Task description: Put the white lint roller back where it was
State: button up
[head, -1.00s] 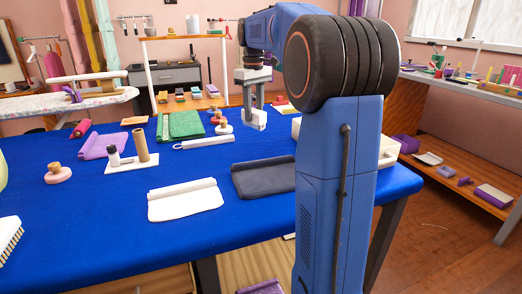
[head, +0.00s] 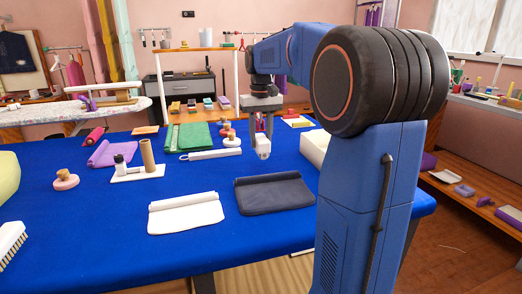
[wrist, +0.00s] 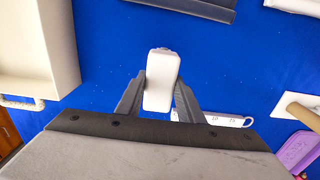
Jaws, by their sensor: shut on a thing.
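My gripper (wrist: 158,98) is shut on a white, rounded block-like thing, which I take to be the white lint roller (wrist: 162,75). In the wrist view its long side runs between the two grey fingers and its far end sticks out past them. In the head view my gripper (head: 262,140) holds the roller (head: 263,149) upright over the blue table (head: 110,225), behind the dark folded cloth (head: 275,194). I cannot tell whether the roller touches the table.
A cream box (head: 315,148) stands right of my gripper. A flat white strip with a loop (head: 210,155) lies to the left. A white folded cloth (head: 186,213), a green cloth (head: 187,137) and a stand with a brown tube (head: 147,157) are farther left. Blue tabletop around the roller is clear.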

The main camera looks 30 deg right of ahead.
aim_at(261, 149)
jog(key=shift+f, duration=2)
jog(key=o, duration=1.1)
jog(key=shift+f, duration=0.1)
notch_tip(261, 149, up, 12)
jog(key=shift+r, duration=0.15)
